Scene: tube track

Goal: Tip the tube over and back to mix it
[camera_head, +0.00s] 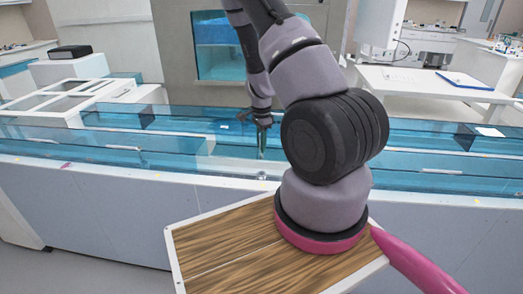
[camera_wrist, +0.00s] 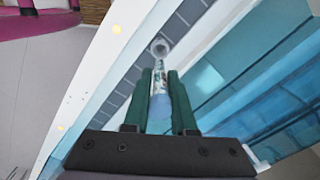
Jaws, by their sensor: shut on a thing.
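The tube (camera_wrist: 159,82) is a slim, clear, pale piece with a bluish part nearer my palm. In the wrist view it lies between the two green fingers of my gripper (camera_wrist: 163,78), which are shut on it. A round grey end or ring (camera_wrist: 160,47) shows at its far end; I cannot tell whether it belongs to the tube. In the head view my gripper (camera_head: 261,142) points down over the blue glassy counter, with the tube too small there to make out clearly.
The long counter (camera_head: 110,172) has transparent blue panels (camera_head: 430,135) along it, close around my gripper. A wood-topped surface (camera_head: 225,250) lies in front. A white table (camera_head: 420,85) with a blue clipboard (camera_head: 465,80) stands at the back right.

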